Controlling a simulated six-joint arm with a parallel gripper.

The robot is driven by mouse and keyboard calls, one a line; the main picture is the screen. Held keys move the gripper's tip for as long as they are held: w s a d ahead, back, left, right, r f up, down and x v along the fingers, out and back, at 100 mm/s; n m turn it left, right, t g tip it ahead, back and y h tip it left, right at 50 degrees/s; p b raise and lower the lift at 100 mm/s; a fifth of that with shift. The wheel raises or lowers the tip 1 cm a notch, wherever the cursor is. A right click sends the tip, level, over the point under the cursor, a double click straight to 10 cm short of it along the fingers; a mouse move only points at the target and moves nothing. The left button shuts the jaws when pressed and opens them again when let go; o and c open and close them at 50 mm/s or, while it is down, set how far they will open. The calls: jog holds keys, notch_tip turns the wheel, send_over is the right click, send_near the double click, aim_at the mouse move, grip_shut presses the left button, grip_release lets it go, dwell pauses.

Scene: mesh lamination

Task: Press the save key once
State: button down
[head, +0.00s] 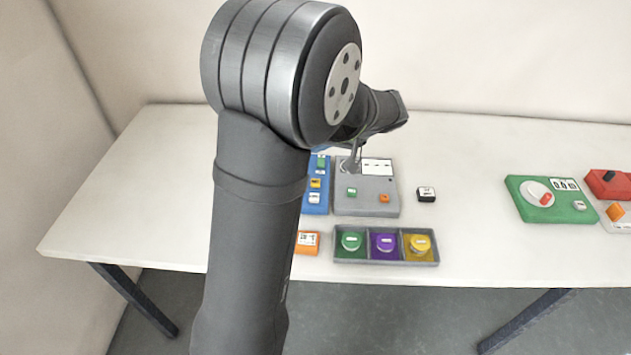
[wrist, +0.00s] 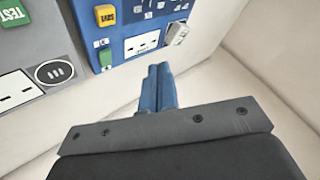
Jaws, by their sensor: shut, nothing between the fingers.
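The yellow key (wrist: 105,15), whose upside-down label seems to read SAVE, sits on a blue panel (wrist: 75,8) in the wrist view. In the head view the yellow key (head: 316,183) is on the blue panel (head: 315,206), partly covered by my arm. My gripper (wrist: 158,70) is shut and empty, with its blue fingertips together, apart from the yellow key in the picture. In the head view my gripper (head: 351,166) is small, near the back left of a grey panel, to the right of the blue panel.
The grey panel (head: 365,208) has a green key (head: 352,192) and an orange key (head: 384,198). A green key (wrist: 105,57) shares the blue panel. A tray (head: 385,260) holds green, purple and yellow round pieces. A small block (head: 426,194) stands right. Open table lies beyond it.

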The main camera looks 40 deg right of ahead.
jog(key=shift+f, duration=0.1)
dwell(0.3)
jog(key=shift+f, duration=4.35)
jog(key=shift+f, duration=0.4)
jog(key=shift+f, duration=0.45)
jog(key=shift+r, duration=0.9)
jog(key=shift+r, duration=2.5)
